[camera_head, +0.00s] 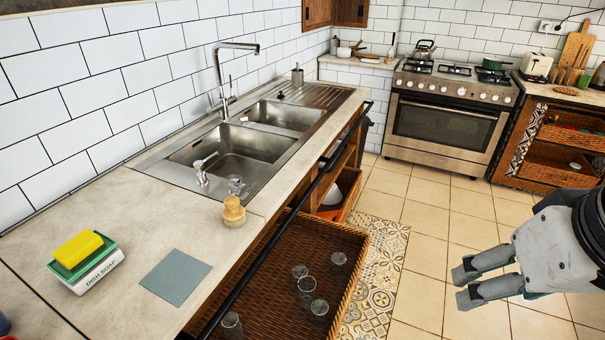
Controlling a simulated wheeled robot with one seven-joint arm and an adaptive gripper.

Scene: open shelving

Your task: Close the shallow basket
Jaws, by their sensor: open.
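A shallow brown wicker basket (352,262) is pulled out from under the counter at the lower middle. Several clear glasses (306,285) stand in it. Its near end is cut off by the picture's lower edge. My gripper (459,286) is at the right, over the tiled floor, with its two fingers pointing left toward the basket. It is open and empty, and a clear gap lies between it and the basket's right side.
A dark rail (290,215) runs along the counter (115,205) front, above the basket. An orange container (341,209) sits low beyond the basket. A patterned mat (378,262) lies right of the basket. The tiled floor (430,230) between basket and oven (440,130) is clear.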

